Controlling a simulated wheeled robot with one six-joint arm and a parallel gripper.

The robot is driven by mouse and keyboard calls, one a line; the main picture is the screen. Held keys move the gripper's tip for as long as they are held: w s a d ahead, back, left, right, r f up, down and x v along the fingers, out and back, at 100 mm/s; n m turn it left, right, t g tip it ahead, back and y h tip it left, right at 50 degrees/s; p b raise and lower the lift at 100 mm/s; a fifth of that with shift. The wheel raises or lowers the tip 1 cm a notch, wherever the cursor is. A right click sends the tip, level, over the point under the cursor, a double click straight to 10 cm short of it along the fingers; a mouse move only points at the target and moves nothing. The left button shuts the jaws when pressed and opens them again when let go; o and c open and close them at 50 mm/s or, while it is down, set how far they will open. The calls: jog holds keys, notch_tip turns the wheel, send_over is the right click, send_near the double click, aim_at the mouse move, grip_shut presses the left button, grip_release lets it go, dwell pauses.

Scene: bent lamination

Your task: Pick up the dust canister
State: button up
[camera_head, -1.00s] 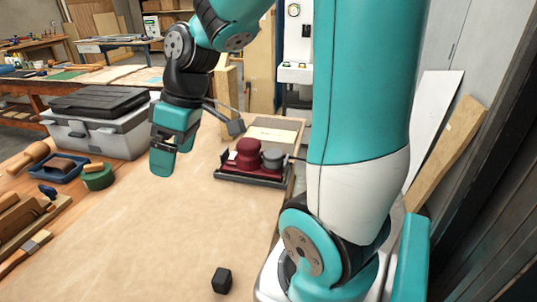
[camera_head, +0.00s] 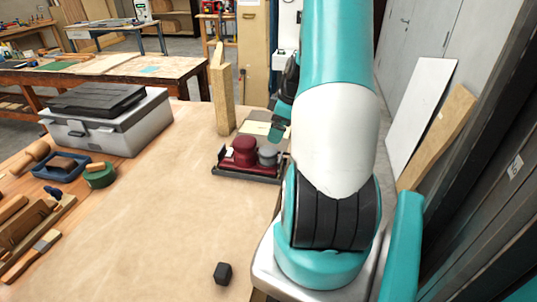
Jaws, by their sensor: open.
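A dark red sander (camera_head: 243,151) sits on a dark tray (camera_head: 232,171) at the far right of the bench. A grey round canister (camera_head: 268,155), which looks like the dust canister, stands at the sander's right end. My gripper (camera_head: 278,133) is just above and a little behind the canister, and appears apart from it. The gripper is open and holds nothing visible. My own arm hides part of it and the area to the right of the canister.
A wooden post (camera_head: 223,95) stands behind the tray. A grey toolbox (camera_head: 108,118) is at the back left, with a green round container (camera_head: 99,174) and a blue tray (camera_head: 62,168) in front. A small black block (camera_head: 222,273) lies near the front. The middle of the bench is clear.

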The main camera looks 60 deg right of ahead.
aim_at(268, 150)
jog(key=p+x, duration=0.2)
jog(key=x, duration=0.7)
jog(key=shift+w+a+f+p, duration=0.1)
jog(key=shift+w+f+p, duration=0.1)
jog(key=shift+p, duration=0.1)
jog(key=c, duration=1.1)
jog(key=shift+r, duration=0.1)
jog(key=shift+c, duration=0.2)
